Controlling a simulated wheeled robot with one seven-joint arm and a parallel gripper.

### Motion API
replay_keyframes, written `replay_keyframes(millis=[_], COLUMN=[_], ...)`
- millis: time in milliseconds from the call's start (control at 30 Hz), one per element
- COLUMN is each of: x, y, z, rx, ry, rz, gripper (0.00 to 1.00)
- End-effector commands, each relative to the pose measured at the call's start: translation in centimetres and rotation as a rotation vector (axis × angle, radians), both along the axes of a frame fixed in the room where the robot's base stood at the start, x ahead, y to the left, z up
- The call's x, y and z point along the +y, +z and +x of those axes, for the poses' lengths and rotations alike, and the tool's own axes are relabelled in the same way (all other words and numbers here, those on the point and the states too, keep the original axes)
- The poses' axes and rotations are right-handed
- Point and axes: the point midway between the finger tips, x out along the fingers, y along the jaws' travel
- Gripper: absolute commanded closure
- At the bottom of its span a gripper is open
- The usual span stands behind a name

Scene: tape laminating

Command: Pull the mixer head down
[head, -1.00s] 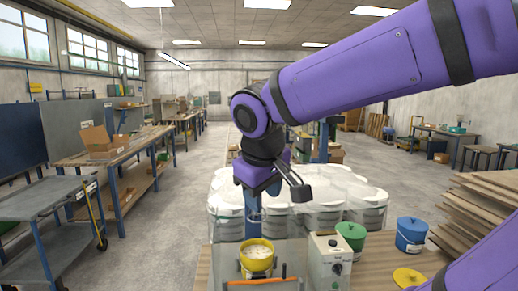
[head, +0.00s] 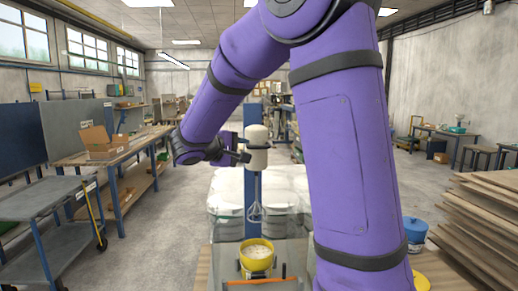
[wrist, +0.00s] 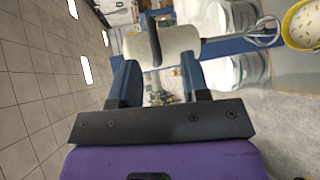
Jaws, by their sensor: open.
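The cream mixer head (head: 257,150) is up on a blue column (head: 251,190) in the head view. Its wire whisk (head: 257,212) hangs above the yellow bowl (head: 257,257), which holds pale contents. My gripper (head: 241,156) is at the left side of the mixer head, at about its height. In the wrist view the mixer head (wrist: 179,40) lies just ahead of my open gripper (wrist: 159,62), with a dark band or handle (wrist: 155,45) between the fingertip lines. I cannot tell whether the fingers touch it. The whisk (wrist: 262,32) and bowl (wrist: 303,26) show at the right.
Clear panels (head: 226,262) surround the bowl, with an orange bar in front. A blue pot (head: 414,232) and stacked boards (head: 485,220) are at the right. My arm hides the control box and green pot.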

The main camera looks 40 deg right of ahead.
Motion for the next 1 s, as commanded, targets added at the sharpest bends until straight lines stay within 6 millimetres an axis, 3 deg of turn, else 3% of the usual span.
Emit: replay_keyframes(millis=[133, 367, 800, 1000], x=[-0.1, -1.3, -8.4, -10.3], y=[-0.1, -0.2, -1.2, -1.4], z=[2.0, 2.6, 3.4, 3.7], rx=[0.003, 0.002, 0.003, 0.003], ry=[0.026, 0.031, 0.03, 0.032], rz=[-0.076, -0.098, -0.096, -0.096], gripper=[0.58, 0.58, 0.58, 0.58])
